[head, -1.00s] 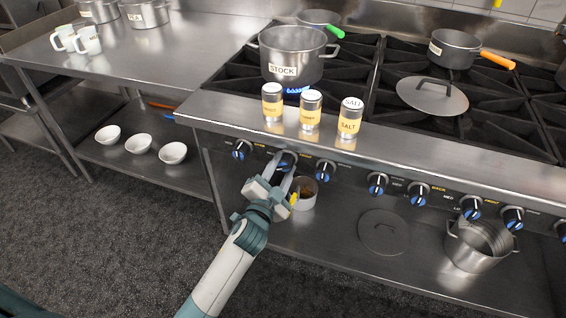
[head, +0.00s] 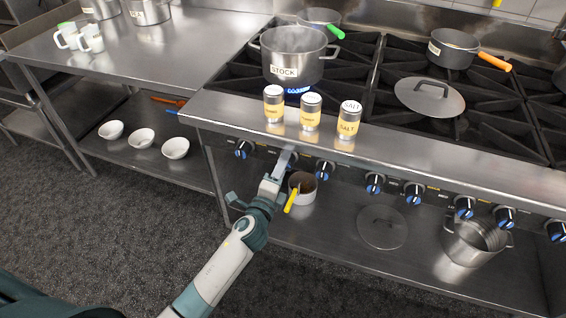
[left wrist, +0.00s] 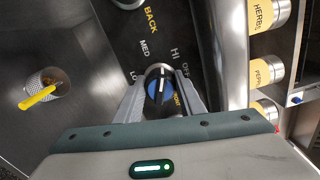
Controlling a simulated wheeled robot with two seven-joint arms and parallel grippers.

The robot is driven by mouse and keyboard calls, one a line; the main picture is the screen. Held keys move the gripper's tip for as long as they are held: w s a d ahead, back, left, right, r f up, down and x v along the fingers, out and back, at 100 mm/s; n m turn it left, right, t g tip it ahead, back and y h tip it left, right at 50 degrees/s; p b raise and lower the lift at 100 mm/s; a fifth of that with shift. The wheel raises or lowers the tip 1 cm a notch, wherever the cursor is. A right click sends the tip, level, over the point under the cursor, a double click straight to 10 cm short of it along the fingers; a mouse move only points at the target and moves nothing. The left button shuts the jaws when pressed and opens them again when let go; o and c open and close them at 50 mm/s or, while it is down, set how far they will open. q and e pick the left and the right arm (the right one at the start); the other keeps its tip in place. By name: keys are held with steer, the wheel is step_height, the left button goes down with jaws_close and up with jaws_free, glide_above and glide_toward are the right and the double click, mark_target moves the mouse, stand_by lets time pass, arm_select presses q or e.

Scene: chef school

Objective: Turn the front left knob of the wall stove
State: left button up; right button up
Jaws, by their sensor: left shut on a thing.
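The stove knob with a blue face and white pointer line (left wrist: 158,86) sits between my left gripper's fingers in the left wrist view. A yellow label reading FRONT is beside it. My left gripper (left wrist: 161,101) is shut on this knob, with a finger on either side. In the head view the left gripper (head: 285,162) reaches the second knob from the left on the front panel, and its fingers mostly hide that knob. The wall stove (head: 440,174) has a row of several such knobs. My right gripper is not in view.
A stock pot (head: 292,62) stands over a blue flame. Three shakers, including the salt (head: 349,120), stand on the front ledge above the knobs.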

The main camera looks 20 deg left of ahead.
arm_select(q)
steer(key=shift+r+m, duration=0.1)
steer(key=shift+m, duration=0.8)
steer(key=shift+d+m+p, duration=0.1)
steer(key=shift+m+p, duration=0.3)
steer(key=shift+m, duration=0.1)
steer(key=m+p, duration=0.3)
steer(key=m, duration=0.6)
steer(key=shift+d+r+m, duration=0.1)
steer(key=shift+m, duration=0.2)
steer(key=shift+m+p, duration=0.3)
steer(key=shift+m, duration=0.1)
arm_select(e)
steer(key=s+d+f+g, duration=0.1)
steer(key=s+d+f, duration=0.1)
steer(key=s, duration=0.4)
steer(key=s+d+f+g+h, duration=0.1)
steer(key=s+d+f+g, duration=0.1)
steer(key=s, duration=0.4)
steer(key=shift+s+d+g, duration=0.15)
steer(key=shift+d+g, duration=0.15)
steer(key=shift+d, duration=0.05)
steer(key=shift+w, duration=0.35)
